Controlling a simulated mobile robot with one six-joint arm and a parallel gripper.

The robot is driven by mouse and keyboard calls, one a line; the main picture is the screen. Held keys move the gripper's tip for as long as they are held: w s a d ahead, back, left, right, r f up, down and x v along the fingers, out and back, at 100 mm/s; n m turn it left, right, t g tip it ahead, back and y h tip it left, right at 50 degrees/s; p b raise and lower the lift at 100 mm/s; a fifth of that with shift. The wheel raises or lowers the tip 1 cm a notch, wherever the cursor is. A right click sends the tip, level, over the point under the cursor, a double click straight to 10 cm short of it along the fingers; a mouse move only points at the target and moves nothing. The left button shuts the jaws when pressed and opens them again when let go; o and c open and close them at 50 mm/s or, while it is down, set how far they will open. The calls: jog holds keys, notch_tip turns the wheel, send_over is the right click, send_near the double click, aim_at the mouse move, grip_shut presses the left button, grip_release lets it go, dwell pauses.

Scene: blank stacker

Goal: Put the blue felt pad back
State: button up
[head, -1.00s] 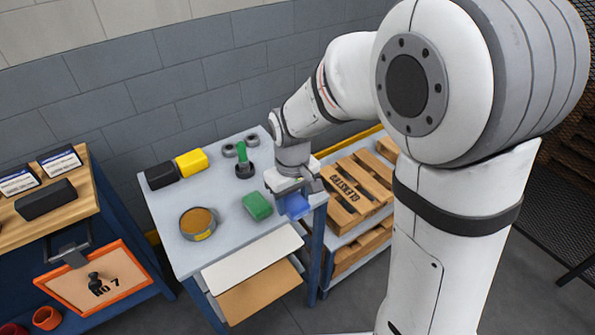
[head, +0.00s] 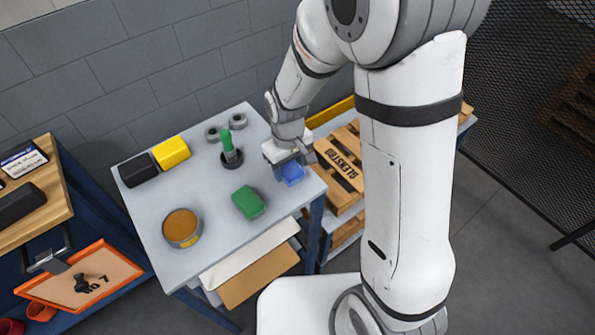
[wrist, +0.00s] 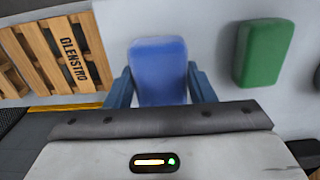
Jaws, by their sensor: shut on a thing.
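The blue felt pad (head: 291,174) is at the right side of the grey table, under my gripper (head: 284,167). In the wrist view the pad (wrist: 158,70) sits between the two blue-grey fingers of my gripper (wrist: 160,88), which are shut on its sides. I cannot tell whether the pad touches the tabletop. A green pad (head: 249,202) lies on the table to the left of the blue one, apart from it, and also shows in the wrist view (wrist: 262,52).
The grey table (head: 215,235) also holds a round tin (head: 182,228), a black block (head: 138,170), a yellow block (head: 171,152), a green-handled stamp (head: 230,150) and grey rings (head: 238,121). Wooden pallets (head: 340,165) stand to the right. A wooden bench (head: 40,215) is at the left.

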aim_at(288, 174)
jog(key=shift+s+a+f, duration=0.1)
jog(key=shift+f, duration=1.35)
jog(key=shift+f, duration=0.2)
jog(key=o, duration=1)
jog(key=shift+r, duration=0.1)
